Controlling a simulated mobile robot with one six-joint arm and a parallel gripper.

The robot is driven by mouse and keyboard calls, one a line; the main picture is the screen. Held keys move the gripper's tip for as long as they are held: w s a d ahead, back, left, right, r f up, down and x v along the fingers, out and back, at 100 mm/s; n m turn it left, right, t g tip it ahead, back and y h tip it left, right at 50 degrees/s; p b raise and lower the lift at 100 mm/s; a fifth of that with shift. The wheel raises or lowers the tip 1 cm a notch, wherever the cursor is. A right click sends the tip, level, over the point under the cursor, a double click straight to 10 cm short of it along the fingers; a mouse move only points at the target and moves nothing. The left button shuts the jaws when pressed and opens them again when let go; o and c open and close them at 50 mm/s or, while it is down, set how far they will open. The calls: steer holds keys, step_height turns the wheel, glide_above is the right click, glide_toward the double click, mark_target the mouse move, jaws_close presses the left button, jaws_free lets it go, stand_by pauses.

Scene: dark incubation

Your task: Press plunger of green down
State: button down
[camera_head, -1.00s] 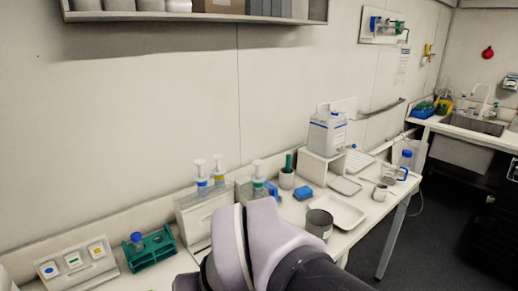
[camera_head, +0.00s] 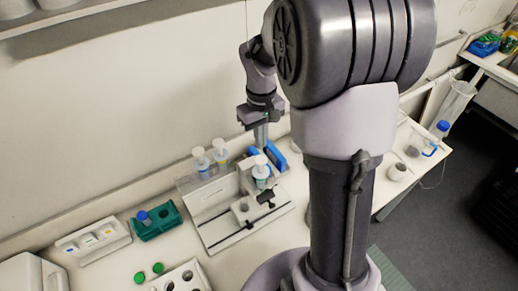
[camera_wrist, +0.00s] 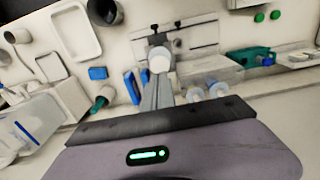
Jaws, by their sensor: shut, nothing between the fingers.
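My gripper (camera_head: 262,146) is shut and empty, pointing down just above or behind the plunger top. In the wrist view, the round white plunger top (camera_wrist: 159,60) sits right at the tips of my shut fingers (camera_wrist: 158,78). I cannot tell whether they touch. Two other white-topped dispensers (camera_head: 201,160) (camera_head: 220,154) stand on the holder to the left.
Blue blocks (camera_head: 275,157) stand close to the right of my gripper. Green caps (camera_head: 158,268) lie at the front. My arm hides much of the bench's right side.

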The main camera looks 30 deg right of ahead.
mark_target(261, 160)
step_height(261, 160, down, 5)
steer(key=shift+s+a+r, duration=0.15)
steer(key=shift+f, duration=0.7)
step_height(261, 160, down, 2)
steer(key=shift+f+b, duration=0.1)
steer(key=shift+b, duration=0.95)
step_height(261, 160, up, 14)
steer(key=p, duration=0.4)
steer(key=shift+r, duration=0.2)
